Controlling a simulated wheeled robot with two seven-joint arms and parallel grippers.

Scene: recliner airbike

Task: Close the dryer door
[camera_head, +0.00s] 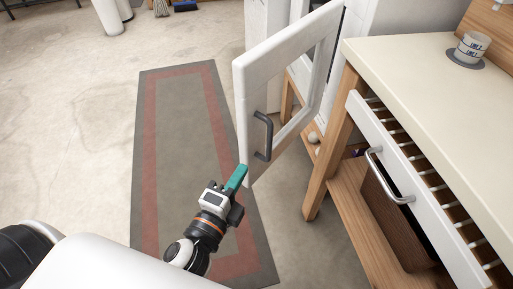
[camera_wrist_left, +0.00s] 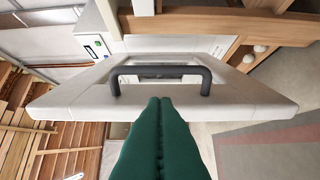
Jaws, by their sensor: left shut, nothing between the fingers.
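A white-framed door (camera_head: 285,65) with a clear middle and a dark bar handle (camera_head: 263,137) stands swung open at the centre of the head view. In the left wrist view, the door (camera_wrist_left: 75,100) and its handle (camera_wrist_left: 160,72) lie right ahead of the fingers. My left gripper (camera_head: 240,172) has green fingers, shut and empty, close to the door's lower near corner. In the left wrist view the fingertips (camera_wrist_left: 160,100) appear just short of the handle; I cannot tell whether they touch the door. My right gripper is not in view.
A wooden counter with a cream top (camera_head: 425,75) stands to the right, with its white drawer (camera_head: 400,165) pulled out. Cups (camera_head: 472,47) sit on it. A grey rug with red border (camera_head: 180,130) covers clear floor to the left.

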